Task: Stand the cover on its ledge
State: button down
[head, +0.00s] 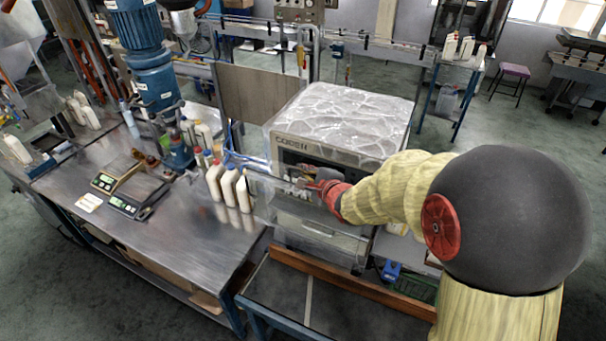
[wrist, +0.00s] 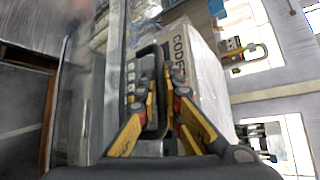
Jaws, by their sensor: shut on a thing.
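The cover (head: 272,178) looks like a clear, thin-edged panel in front of the machine, its upper edge running left from my gripper. My gripper (head: 322,187) is shut on it at the machine's front. In the wrist view, the yellow fingers of my gripper (wrist: 161,85) reach toward the machine's lettered face. A long grey, partly see-through strip (wrist: 88,110) beside them seems to be the cover. The machine (head: 340,120) has a wrapped pale top and a dark control panel. I cannot make out the ledge, or whether the cover touches it.
White bottles (head: 228,185) stand on the steel bench (head: 190,245) just left of the machine. Two scales (head: 130,205) lie farther left. A low table with a brown rail (head: 340,280) is in front. Open floor lies behind right.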

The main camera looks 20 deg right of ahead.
jog(key=w+d+f, duration=0.1)
jog(key=w+d, duration=0.1)
jog(key=w+d+f+b, duration=0.1)
jog(key=w+d, duration=0.2)
jog(key=w+d+f+b, duration=0.1)
jog(key=w+d, duration=0.2)
jog(key=shift+w+d+f, duration=0.15)
jog(key=shift+d, duration=0.05)
dwell(0.8)
jog(key=shift+f, duration=0.15)
jog(key=shift+p, duration=0.5)
dwell(0.6)
jog(key=shift+p, duration=0.45)
dwell(0.7)
jog(key=c, duration=1.9)
grip_release()
jog(key=shift+f, duration=0.2)
